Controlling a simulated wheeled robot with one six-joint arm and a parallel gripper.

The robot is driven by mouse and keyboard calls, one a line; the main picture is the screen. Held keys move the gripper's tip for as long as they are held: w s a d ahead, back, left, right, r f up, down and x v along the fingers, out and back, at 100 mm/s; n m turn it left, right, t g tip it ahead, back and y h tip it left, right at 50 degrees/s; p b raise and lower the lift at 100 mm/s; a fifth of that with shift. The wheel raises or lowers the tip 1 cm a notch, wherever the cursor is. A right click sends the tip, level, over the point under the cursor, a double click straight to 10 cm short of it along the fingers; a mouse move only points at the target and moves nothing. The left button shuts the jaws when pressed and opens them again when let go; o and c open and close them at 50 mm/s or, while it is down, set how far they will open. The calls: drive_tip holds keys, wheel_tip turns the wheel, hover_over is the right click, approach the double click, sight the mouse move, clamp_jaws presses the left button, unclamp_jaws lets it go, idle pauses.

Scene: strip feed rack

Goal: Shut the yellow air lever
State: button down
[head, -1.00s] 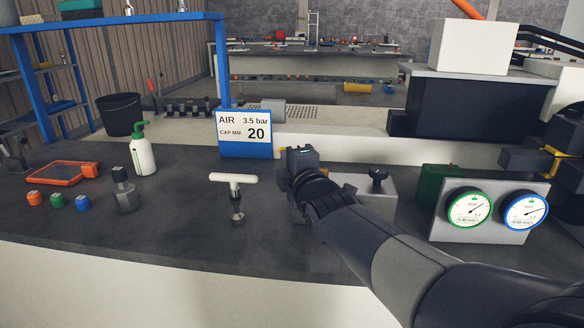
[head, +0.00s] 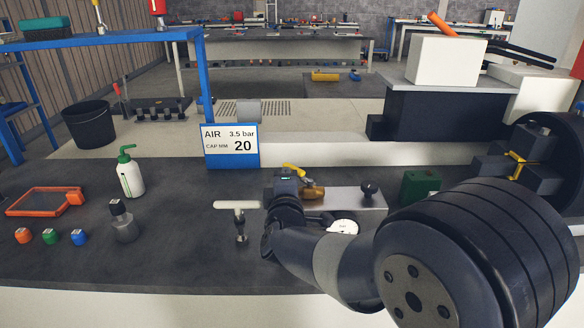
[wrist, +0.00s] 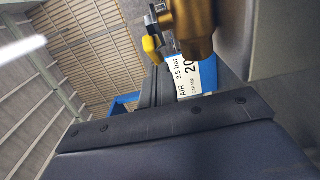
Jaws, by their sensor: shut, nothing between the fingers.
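The yellow air lever (head: 293,168) shows in the head view as a short slanted handle above a brass valve body (head: 314,191) on a pale block. In the wrist view the lever's yellow end (wrist: 151,46) hangs beside the brass body (wrist: 194,25). My gripper (head: 284,178) is just left of the valve in the head view. In the wrist view my dark fingers (wrist: 156,88) are together, empty, and point toward the yellow end. I cannot tell whether they touch it. My wrist hides part of the block.
A white T-handle (head: 239,207) stands left of my gripper. The blue-framed AIR sign (head: 230,161) stands behind it. A dark knob (head: 369,190) and a green block (head: 419,185) are to the right.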

drive_tip(key=m+h+p, duration=0.1)
drive_tip(key=h+p, duration=0.1)
drive_tip(key=w+m+h+p, duration=0.1)
drive_tip(key=p, duration=0.2)
drive_tip(key=shift+r+m+h, duration=0.2)
drive_tip(key=shift+m+h, duration=0.1)
drive_tip(key=shift+h, duration=0.1)
drive_tip(key=shift+w+f+m+g+h+p, duration=0.15)
drive_tip(key=shift+m+g+h+p, duration=0.35)
drive_tip(key=shift+p, duration=0.55)
drive_tip(key=v, duration=1.1)
drive_tip(key=shift+f, duration=0.3)
drive_tip(key=shift+w+d, duration=0.1)
